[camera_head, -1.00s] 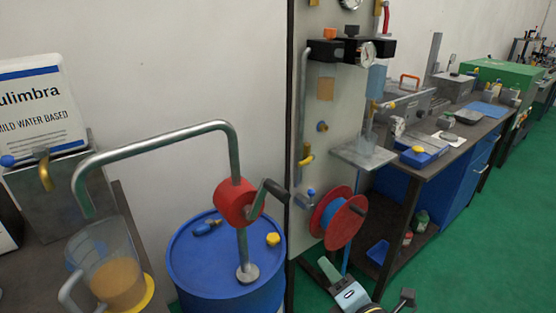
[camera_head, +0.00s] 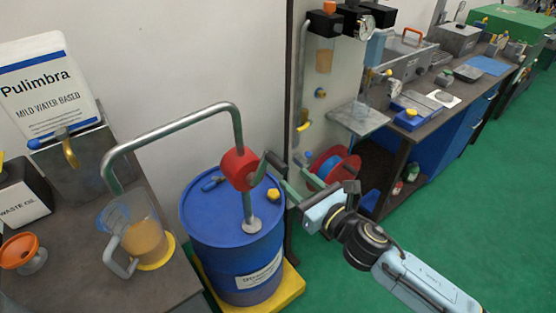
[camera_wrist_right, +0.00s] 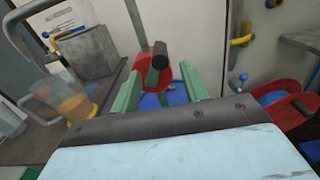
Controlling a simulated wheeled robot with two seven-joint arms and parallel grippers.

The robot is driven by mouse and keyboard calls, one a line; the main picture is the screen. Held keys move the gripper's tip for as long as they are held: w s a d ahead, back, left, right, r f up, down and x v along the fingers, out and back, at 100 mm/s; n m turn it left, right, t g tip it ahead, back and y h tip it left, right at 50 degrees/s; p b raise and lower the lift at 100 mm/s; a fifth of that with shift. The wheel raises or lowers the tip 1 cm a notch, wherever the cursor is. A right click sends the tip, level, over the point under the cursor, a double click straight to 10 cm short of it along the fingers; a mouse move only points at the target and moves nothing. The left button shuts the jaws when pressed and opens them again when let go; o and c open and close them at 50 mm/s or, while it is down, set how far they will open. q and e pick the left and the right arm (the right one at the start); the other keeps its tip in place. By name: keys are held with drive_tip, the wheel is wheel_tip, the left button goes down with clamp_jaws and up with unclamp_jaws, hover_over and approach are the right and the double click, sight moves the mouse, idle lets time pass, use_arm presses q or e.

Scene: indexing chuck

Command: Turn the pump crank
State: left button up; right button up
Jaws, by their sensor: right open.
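The pump has a red body (camera_head: 238,169) on a grey post above the blue drum (camera_head: 215,245). A bent grey pipe (camera_head: 170,130) runs from it to the left, over the jug of amber liquid (camera_head: 148,238). The dark crank (camera_head: 262,167) sticks out on the pump's right side. My right gripper (camera_head: 287,172) is open at the crank's handle end. In the right wrist view, the dark round handle (camera_wrist_right: 160,58) appears between the two green fingers of my right gripper (camera_wrist_right: 162,80); whether they touch it is unclear. My left gripper is not in view.
A red reel (camera_head: 335,165) sits just behind my right gripper, by the upright panel (camera_head: 335,90). The drum stands on a yellow base (camera_head: 290,285). Green floor on the right is clear.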

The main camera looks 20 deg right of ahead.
sight(285, 170)
drive_tip(key=x, duration=0.8)
drive_tip(key=shift+p, duration=0.35)
clamp_jaws()
